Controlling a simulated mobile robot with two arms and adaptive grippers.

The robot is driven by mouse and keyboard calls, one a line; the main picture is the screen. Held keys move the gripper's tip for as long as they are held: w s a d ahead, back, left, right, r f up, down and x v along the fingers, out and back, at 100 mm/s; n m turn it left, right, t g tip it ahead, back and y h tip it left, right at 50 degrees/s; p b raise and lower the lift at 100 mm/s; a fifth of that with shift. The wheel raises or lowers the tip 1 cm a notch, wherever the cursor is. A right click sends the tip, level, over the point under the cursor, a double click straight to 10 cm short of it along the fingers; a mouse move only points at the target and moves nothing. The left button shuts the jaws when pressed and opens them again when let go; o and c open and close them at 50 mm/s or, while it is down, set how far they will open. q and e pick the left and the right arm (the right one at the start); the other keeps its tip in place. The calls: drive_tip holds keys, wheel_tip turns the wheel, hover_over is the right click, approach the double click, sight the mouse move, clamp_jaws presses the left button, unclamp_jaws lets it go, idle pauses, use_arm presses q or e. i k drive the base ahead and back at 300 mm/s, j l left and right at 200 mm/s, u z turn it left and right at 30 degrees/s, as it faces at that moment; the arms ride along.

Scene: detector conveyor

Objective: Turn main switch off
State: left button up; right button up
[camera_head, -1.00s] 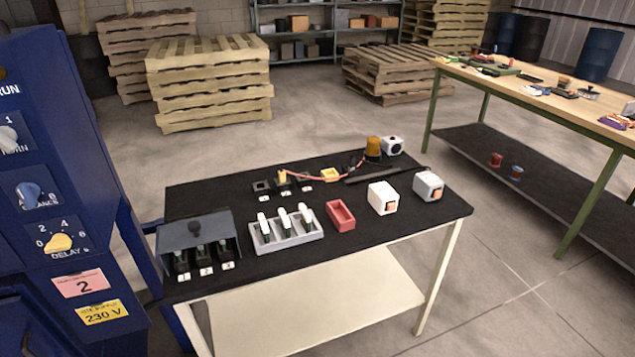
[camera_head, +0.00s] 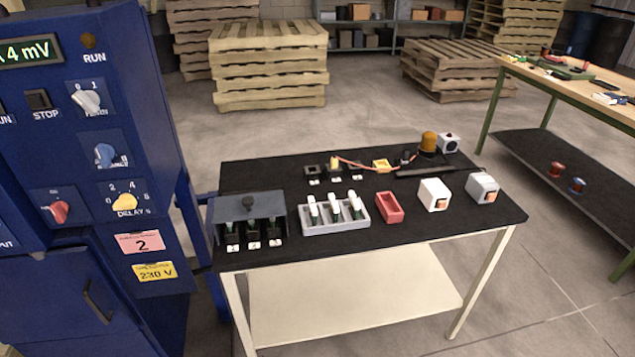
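The main switch looks to be the white rotary knob (camera_head: 88,99) on the blue cabinet (camera_head: 180,160) at the left, marked 0 and 1; the word under it is partly hidden by the knob, and it looks like "MAIN". The knob's pointer seems tilted to the upper left, but I cannot surely tell its position. Below it are a blue knob (camera_head: 108,155), a yellow DELAY knob (camera_head: 127,203) and a red knob (camera_head: 55,212). A display (camera_head: 30,51) reads "4 mV" at its visible end. Neither of my grippers is in view.
A black-topped table (camera_head: 420,215) stands right of the cabinet. It holds a grey box (camera_head: 248,207), a white tray (camera_head: 335,227), a red bin (camera_head: 389,208), two white switch boxes and an amber lamp (camera_head: 428,142). A wooden workbench (camera_head: 570,92) is at right; pallets (camera_head: 268,65) stand behind.

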sight(60, 209)
drive_tip(key=u, duration=0.4)
drive_tip(key=j+u, duration=0.1)
drive_tip(key=u, duration=0.25)
drive_tip(key=i+u, duration=0.1)
drive_tip(key=u, duration=0.65)
drive_tip(key=i+j, duration=0.05)
